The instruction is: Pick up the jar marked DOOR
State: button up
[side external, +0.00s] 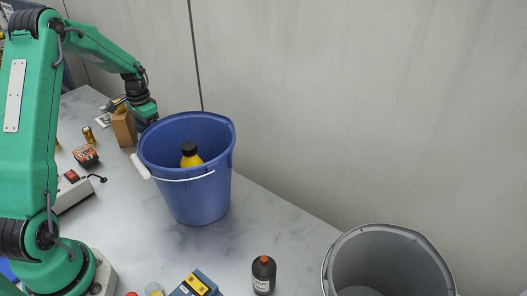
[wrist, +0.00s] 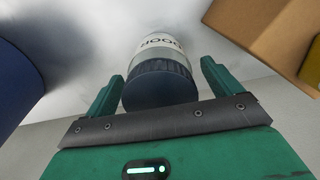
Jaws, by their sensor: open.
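The jar marked DOOR (wrist: 162,45) shows in the wrist view, with a white label and a dark ribbed lid. The lettering appears upside down there. My gripper (wrist: 160,80) is open, with one green finger on each side of the lid. I cannot tell whether either finger touches it. In the side external view my gripper (side external: 147,112) is low behind the blue bucket, and the jar cannot be made out.
The blue bucket (side external: 190,192), holding a yellow bottle (side external: 191,157) with a black cap, stands close beside my gripper. A cardboard box (side external: 124,128) is close on the other side. A grey bucket (side external: 380,250) and dark bottle (side external: 263,275) stand farther right. The wall is behind.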

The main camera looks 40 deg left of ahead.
jog(key=shift+f, duration=0.45)
jog(key=c, duration=1.1)
jog(key=shift+r, duration=5.05)
